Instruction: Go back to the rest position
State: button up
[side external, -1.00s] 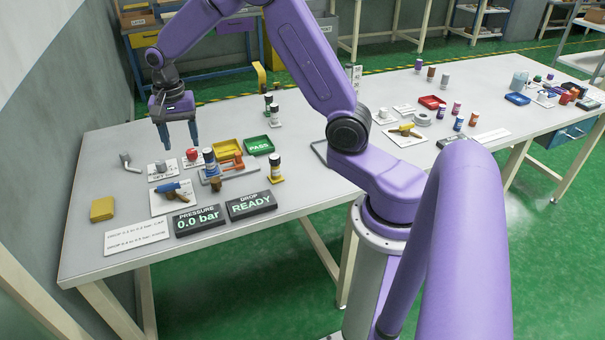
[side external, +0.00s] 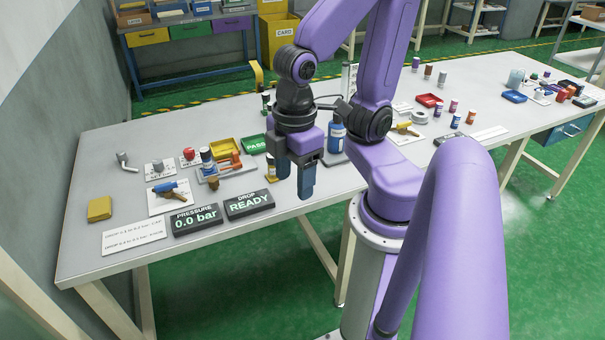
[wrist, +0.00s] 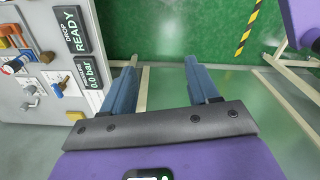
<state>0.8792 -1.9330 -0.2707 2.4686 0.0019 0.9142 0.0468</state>
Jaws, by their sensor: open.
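My gripper (side external: 306,178) hangs in the side external view just off the table's front edge, to the right of the DROP READY display. Its two blue fingers are apart with nothing between them, and they point down. In the wrist view the open fingers (wrist: 165,85) have green floor beyond them. The purple arm is folded in close to its base column. The grey table (side external: 110,165) lies to the left of and behind the gripper.
A yellow block (side external: 100,208) lies at the left.

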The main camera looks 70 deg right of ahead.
jog(key=shift+s+d+f+n, duration=0.15)
jog(key=shift+s+d+n, duration=0.15)
jog(key=shift+s+n, duration=0.3)
